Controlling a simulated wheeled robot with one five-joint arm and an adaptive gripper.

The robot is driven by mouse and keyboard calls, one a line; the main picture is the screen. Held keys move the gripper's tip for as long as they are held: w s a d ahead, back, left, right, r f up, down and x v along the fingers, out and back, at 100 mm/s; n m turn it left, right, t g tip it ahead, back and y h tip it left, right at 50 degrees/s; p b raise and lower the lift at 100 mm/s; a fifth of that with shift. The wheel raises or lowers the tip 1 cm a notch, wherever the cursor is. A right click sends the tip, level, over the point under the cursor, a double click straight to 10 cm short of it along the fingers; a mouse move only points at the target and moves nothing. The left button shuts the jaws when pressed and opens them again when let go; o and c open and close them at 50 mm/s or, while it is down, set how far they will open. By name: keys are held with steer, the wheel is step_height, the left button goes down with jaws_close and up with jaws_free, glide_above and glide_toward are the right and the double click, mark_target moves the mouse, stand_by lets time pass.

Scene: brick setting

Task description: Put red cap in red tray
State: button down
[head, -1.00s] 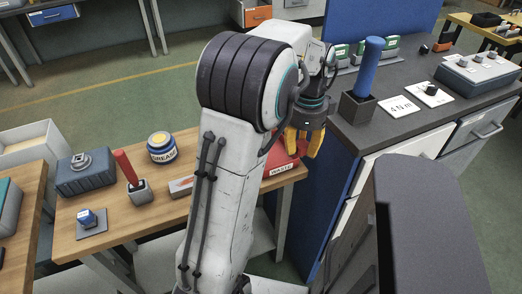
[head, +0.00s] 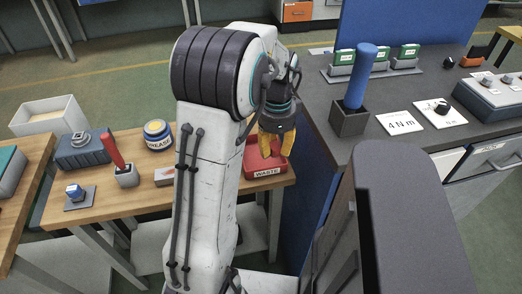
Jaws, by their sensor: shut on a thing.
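The red tray (head: 252,169) with a "WASTE" label stands at the right end of the wooden table. My gripper (head: 276,152) points down with its orange fingers over the tray's right part. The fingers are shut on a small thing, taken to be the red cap. It is mostly hidden by the fingers and blends with the red tray behind, so I cannot make out its shape. The fingertips overlap the tray's inside in this view; I cannot tell their exact height above its floor. My arm covers the tray's left edge.
On the wooden table (head: 140,200) stand a grease tin (head: 158,136), a red-handled tool in a block (head: 115,155) and a blue stamp (head: 75,192). The dark grey bench (head: 345,165) at right holds a blue handle in a holder (head: 361,75). A blue panel side borders the gap between them.

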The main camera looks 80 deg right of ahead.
glide_above(261, 157)
step_height(261, 157, down, 5)
steer(key=shift+f+p, duration=0.1)
steer(key=shift+p, duration=0.3)
steer(key=shift+f, duration=2.05)
steer(key=shift+f, duration=0.2)
steer(key=c, duration=0.9)
jaws_free()
steer(key=shift+r, duration=0.1)
step_height(261, 157, up, 12)
steer(key=shift+r+p, duration=0.15)
steer(key=shift+p, duration=0.25)
steer(key=shift+w, duration=0.1)
